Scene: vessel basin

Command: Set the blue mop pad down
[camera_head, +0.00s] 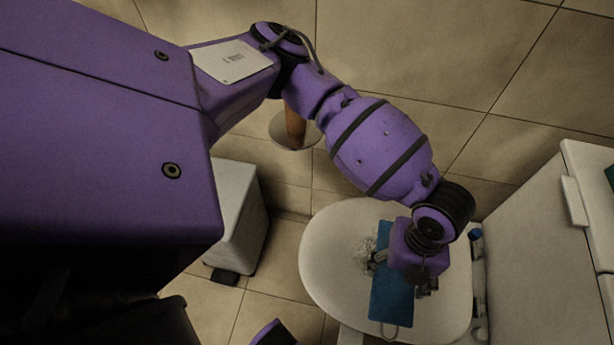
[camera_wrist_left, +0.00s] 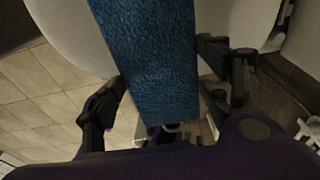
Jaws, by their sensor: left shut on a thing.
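The blue mop pad (camera_head: 391,306) is a flat blue rectangle over the closed white toilet lid (camera_head: 335,262). My left gripper (camera_head: 403,275) points down at it and is shut on it. In the left wrist view the textured blue pad (camera_wrist_left: 155,60) runs between the two dark fingers of the gripper (camera_wrist_left: 165,92). A thin loop hangs at the pad's near end. I cannot tell whether the pad touches the lid or is held just above it. The arm hides part of the pad. My right gripper is not in view.
A white pedal bin (camera_head: 238,215) stands on the tiled floor left of the toilet. A wooden post on a round base (camera_head: 292,130) stands behind it. The white cistern (camera_head: 540,250) is at the right.

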